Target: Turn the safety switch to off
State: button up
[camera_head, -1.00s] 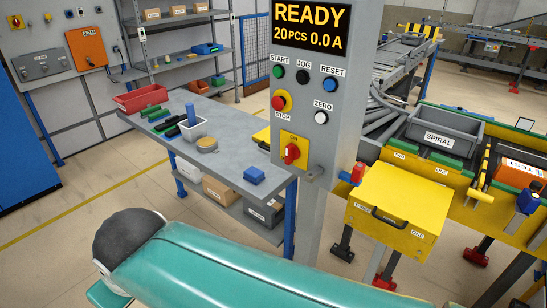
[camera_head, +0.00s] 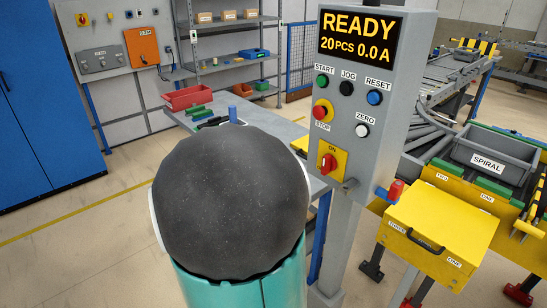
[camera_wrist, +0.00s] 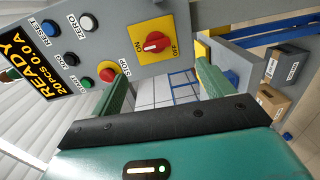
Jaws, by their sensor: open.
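The safety switch is a red knob (camera_head: 327,163) on a yellow plate (camera_head: 340,157), low on the grey control post. Its handle stands upright in the head view, under the label ON. In the wrist view the picture is turned sideways; the knob (camera_wrist: 156,43) lies between ON at left and OFF at right. My gripper (camera_wrist: 164,75) shows only in the wrist view. Its two green fingers are apart with nothing between them. The switch appears beyond the fingertips, and I see no contact. My arm does not cover the switch in the head view.
Above the switch are a red STOP button (camera_head: 320,113), other push buttons and a READY display (camera_head: 360,36). A yellow box (camera_head: 432,233) stands at right. A grey table (camera_head: 283,129) is behind my arm.

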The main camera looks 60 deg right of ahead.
jog(key=s+d, duration=0.2)
jog(key=d, duration=0.5)
jog(key=s+d+h, duration=0.1)
jog(key=s+d, duration=0.2)
jog(key=d, duration=0.4)
jog(key=shift+s, duration=0.35)
jog(key=c, duration=1)
